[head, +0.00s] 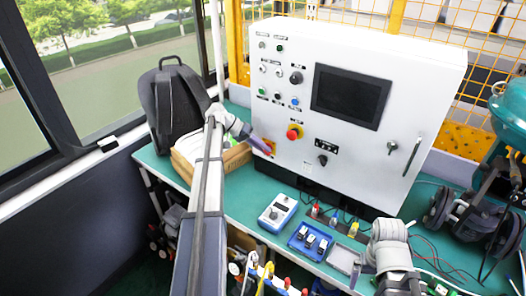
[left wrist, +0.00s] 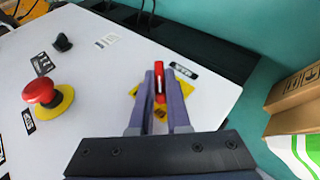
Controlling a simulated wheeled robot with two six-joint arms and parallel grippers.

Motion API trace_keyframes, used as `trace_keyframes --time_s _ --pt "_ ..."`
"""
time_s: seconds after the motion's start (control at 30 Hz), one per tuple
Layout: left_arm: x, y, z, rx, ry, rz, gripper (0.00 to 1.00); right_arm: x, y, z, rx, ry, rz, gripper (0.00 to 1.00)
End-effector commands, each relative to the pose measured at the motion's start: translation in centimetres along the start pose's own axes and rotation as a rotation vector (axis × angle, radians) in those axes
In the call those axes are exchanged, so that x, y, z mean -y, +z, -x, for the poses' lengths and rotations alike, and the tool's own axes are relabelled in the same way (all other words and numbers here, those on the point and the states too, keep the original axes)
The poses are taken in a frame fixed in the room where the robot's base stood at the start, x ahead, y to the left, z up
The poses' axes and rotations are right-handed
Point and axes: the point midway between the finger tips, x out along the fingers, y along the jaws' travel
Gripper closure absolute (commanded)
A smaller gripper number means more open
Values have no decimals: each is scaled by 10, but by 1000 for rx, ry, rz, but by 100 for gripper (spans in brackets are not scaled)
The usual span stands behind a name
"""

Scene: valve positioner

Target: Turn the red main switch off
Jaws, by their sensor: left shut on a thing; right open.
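The red main switch handle (left wrist: 159,80) sits on a yellow plate on the white cabinet face. In the left wrist view my left gripper (left wrist: 160,78) has its two fingers on either side of the handle, shut on it. In the head view my left gripper (head: 258,142) reaches the cabinet's lower left, where the yellow switch plate (head: 269,147) is partly hidden by the fingers. My right gripper (head: 358,272) is small and partly hidden by its wrist at the lower right, open and away from the cabinet.
A red emergency button (head: 293,132) on a yellow ring is close beside the switch; it also shows in the left wrist view (left wrist: 40,92). A cardboard box (head: 232,160) and a backpack (head: 178,98) stand left of the cabinet. A blue tray (head: 310,243) and a meter (head: 277,213) lie in front.

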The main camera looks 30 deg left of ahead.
Motion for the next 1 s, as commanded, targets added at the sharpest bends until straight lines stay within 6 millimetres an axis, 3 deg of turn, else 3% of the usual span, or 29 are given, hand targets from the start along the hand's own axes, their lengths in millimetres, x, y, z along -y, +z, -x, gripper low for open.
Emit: trace_keyframes --time_s 0.5,0.53,0.77,1.0 --pt "-1 2 0 7 14 8 100 0 0 -2 0 0 0 0" --pt "-1 2 0 7 14 8 83 0 0 -2 0 0 0 0" --pt "0 1 0 4 14 8 57 0 0 -2 0 0 0 0" --pt "0 0 0 2 14 7 55 0 0 -2 0 0 0 0"
